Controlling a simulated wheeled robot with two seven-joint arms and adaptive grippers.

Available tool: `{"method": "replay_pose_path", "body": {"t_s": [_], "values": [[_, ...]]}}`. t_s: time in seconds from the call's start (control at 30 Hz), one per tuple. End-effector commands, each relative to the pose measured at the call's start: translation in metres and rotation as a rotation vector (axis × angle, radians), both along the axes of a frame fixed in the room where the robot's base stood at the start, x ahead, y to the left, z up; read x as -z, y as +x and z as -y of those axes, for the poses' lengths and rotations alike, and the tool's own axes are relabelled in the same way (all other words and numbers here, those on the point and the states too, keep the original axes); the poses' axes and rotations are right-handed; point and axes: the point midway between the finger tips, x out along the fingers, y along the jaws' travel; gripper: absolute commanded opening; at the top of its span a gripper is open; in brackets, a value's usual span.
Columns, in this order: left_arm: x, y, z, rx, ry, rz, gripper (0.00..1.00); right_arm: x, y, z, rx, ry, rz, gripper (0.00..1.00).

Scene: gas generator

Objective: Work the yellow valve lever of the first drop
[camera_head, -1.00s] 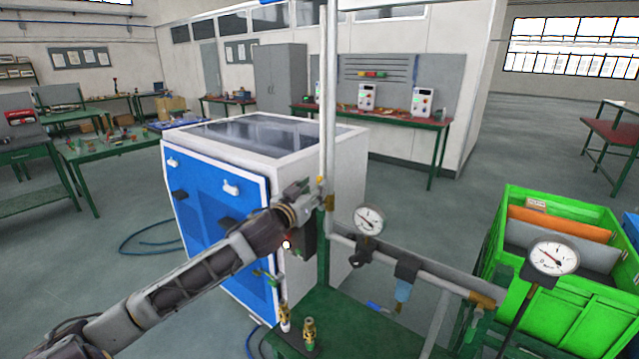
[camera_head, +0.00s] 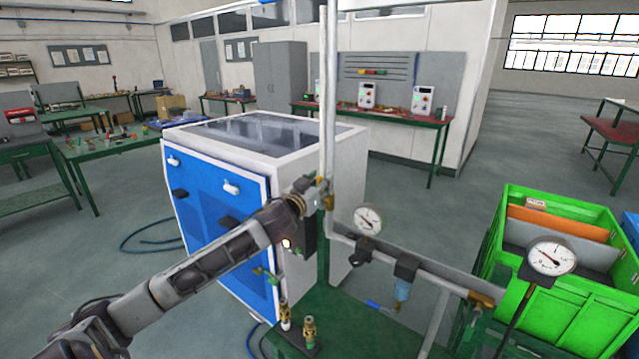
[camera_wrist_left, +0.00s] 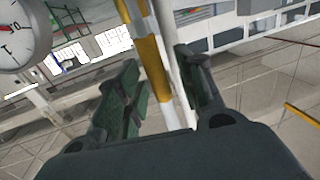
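The yellow valve lever (camera_head: 328,202) shows only as a small patch at the vertical pipe (camera_head: 328,100) in the head view, largely hidden by my left gripper (camera_head: 317,192). In the left wrist view a long yellow piece, seemingly the lever (camera_wrist_left: 149,62), runs between the two dark fingers of my left gripper (camera_wrist_left: 157,62). A pale pipe (camera_wrist_left: 184,80) stands beside it, near the right finger. The fingers are apart, with a visible gap to the yellow piece on the left side. Contact on the right side cannot be told. My right gripper is not in view.
A pressure gauge (camera_head: 368,218) sits on the pipework right of the gripper, and another gauge (camera_head: 551,256) stands farther right. A blue-and-white cabinet (camera_head: 215,205) stands behind my left arm. A green crate (camera_head: 580,310) is at the right. Brass fittings (camera_head: 309,330) stand below.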

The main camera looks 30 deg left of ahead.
Motion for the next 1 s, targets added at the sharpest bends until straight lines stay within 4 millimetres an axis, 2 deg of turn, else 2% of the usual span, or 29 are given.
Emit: {"method": "replay_pose_path", "body": {"t_s": [0.3, 0.6, 1.0], "values": [[0.0001, 0.0007, 0.0, 0.0, 0.0, 0.0, 0.37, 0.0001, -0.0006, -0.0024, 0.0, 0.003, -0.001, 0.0], [0.0002, 0.0006, 0.0, 0.0, 0.0, 0.0, 0.0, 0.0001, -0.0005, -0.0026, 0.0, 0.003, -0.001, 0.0], [0.0002, 0.0013, 0.0001, 0.0, 0.003, 0.0, 0.0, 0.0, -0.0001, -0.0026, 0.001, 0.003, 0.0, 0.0]]}}
